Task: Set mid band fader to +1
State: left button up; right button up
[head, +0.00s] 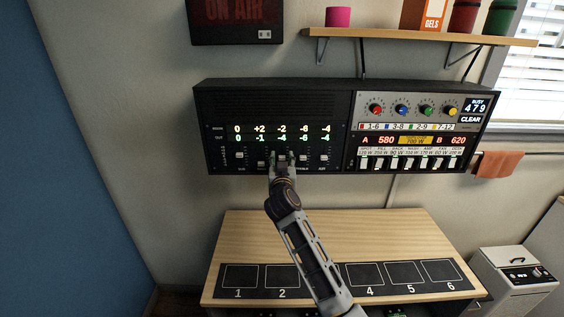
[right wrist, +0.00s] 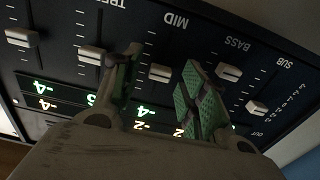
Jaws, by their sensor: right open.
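The equalizer panel (head: 273,100) is the left half of the black wall unit. Its columns show white ROOM and green OUT numbers; the third reads -2 above -4 in the head view. In the right wrist view, which is upside down, the MID label (right wrist: 168,20) lines up with the mid fader cap (right wrist: 160,72), a pale block. My right gripper (head: 282,158) is open at the panel, its green-padded fingers (right wrist: 163,85) on either side of that cap with gaps visible. Whether they touch it cannot be told. My left gripper is not in view.
Neighbouring caps, including the bass fader (right wrist: 228,72) and treble fader (right wrist: 90,55), stand close outside the fingers. A lighting panel (head: 418,120) with knobs and switches adjoins at right. A wooden table (head: 330,235) with numbered squares stands below; a shelf (head: 400,37) hangs above.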

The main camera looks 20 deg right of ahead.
jog(key=shift+c, duration=0.4)
grip_shut()
jog(key=shift+r+p, duration=0.6)
jog(key=shift+p, duration=2.65)
jog(key=shift+o, duration=0.4)
grip_release()
